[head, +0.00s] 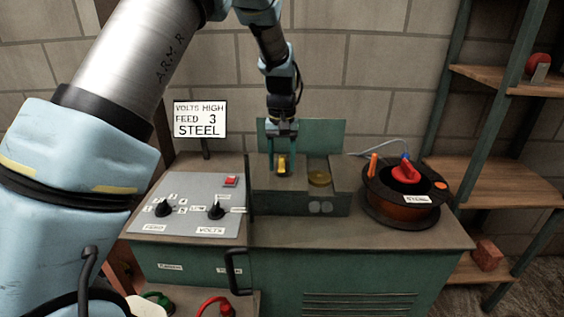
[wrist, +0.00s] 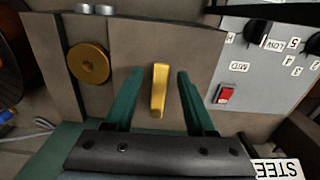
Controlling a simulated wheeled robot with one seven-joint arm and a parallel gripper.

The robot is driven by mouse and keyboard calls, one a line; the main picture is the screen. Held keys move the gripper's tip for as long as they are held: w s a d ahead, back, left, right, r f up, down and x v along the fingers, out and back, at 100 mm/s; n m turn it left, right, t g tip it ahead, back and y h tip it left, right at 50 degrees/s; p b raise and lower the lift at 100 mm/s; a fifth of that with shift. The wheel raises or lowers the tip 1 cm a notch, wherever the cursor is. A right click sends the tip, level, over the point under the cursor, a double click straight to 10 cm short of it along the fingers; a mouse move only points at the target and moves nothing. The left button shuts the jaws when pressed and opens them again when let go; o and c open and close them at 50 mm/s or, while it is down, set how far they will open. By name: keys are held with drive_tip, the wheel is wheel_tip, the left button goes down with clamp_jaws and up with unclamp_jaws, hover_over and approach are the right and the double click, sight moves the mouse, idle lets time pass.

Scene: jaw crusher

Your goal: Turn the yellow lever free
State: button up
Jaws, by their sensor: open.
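The yellow lever (head: 282,164) stands on the grey-brown top of the green machine, in front of the raised green lid (head: 318,135). In the wrist view the yellow lever (wrist: 158,90) is a narrow upright bar between my fingers. My gripper (head: 281,158) points down over the lever. In the wrist view my gripper (wrist: 157,85) is open, with one green finger on each side of the lever and a visible gap on both sides. I cannot tell how far down the fingers reach along the lever.
A brass disc (head: 319,177) lies right of the lever. A control panel (head: 190,203) with black knobs and a red switch (head: 231,181) is to the left. A spool labelled STEEL (head: 405,190) stands at right. A sign (head: 200,119) reads VOLTS HIGH, FEED 3, STEEL.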

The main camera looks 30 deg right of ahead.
wheel_tip(320, 180, up, 11)
drive_tip(key=b, duration=0.2)
drive_tip(key=shift+f, duration=0.15)
idle(0.4)
drive_tip(key=w+a+f+n, duration=0.1)
drive_tip(key=a, duration=0.9)
drive_tip(key=w+a+f+n, duration=0.1)
drive_tip(key=a+f, duration=0.1)
drive_tip(key=a, duration=0.8)
drive_tip(key=s+a+f+n, duration=0.1)
drive_tip(key=s+a+f, duration=0.1)
drive_tip(key=s+a, duration=0.3)
drive_tip(key=s+a+f+n+t, duration=0.1)
drive_tip(key=s+a, duration=0.4)
drive_tip(key=a, duration=0.7)
drive_tip(key=shift+s+a+f+t, duration=0.25)
drive_tip(key=shift+a+f+t, duration=0.05)
drive_tip(key=shift+a+f, duration=0.15)
